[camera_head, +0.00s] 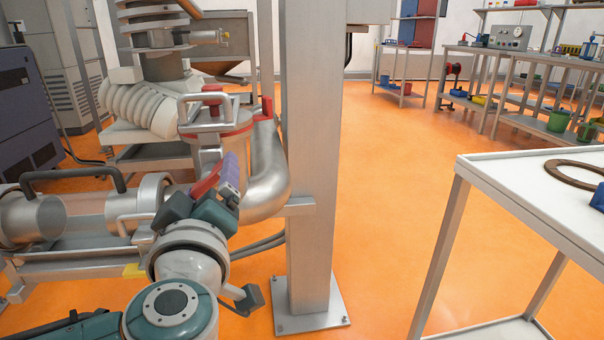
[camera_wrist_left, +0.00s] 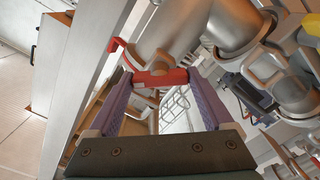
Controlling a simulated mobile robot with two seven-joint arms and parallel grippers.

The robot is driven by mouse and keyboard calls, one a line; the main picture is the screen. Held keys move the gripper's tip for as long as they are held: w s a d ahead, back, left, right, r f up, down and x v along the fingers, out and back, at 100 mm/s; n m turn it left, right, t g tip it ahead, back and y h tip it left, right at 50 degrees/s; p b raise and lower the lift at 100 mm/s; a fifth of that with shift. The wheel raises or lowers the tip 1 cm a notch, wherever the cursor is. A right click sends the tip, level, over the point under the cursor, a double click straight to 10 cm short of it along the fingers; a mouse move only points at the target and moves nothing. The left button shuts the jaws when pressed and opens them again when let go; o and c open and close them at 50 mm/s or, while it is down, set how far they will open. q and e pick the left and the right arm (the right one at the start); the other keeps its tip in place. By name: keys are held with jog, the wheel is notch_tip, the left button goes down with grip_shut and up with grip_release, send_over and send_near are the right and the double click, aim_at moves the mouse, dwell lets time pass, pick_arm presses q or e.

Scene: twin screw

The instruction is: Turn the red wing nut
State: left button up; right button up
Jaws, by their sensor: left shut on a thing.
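My left gripper (camera_head: 226,178) has purple fingers and sits in front of the large bent metal pipe (camera_head: 268,165). A red part (camera_head: 206,180), which looks like the red wing nut, lies along the fingers. In the left wrist view the gripper (camera_wrist_left: 160,85) has its two fingers apart, with a red bar-shaped part (camera_wrist_left: 160,77) spanning between their tips. The gripper is shut on this part. Its exact contact is partly hidden in the head view. My right gripper is not in view.
Other red fittings stand on the pipe flange behind, one upright (camera_head: 211,100) and one at the right (camera_head: 266,108). A metal post (camera_head: 312,150) rises close to the right of my left arm. A white table (camera_head: 510,195) stands at the right. The orange floor between is clear.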

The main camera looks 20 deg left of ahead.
pick_arm(q)
jog(key=shift+c, duration=0.8)
jog(key=shift+r+m+p, duration=0.15)
jog(key=shift+m+p, duration=0.15)
jog(key=shift+p, duration=0.4)
jog(key=m+p, duration=0.2)
jog(key=p, duration=0.1)
jog(key=shift+m+p, duration=0.35)
jog(key=shift+m, duration=0.05)
jog(key=shift+m+p, duration=0.85)
jog(key=shift+m, duration=0.25)
jog(key=shift+m+p, duration=0.55)
jog(key=shift+m, duration=0.65)
jog(key=shift+f, duration=0.2)
jog(key=o, duration=1.1)
jog(key=shift+o, duration=0.2)
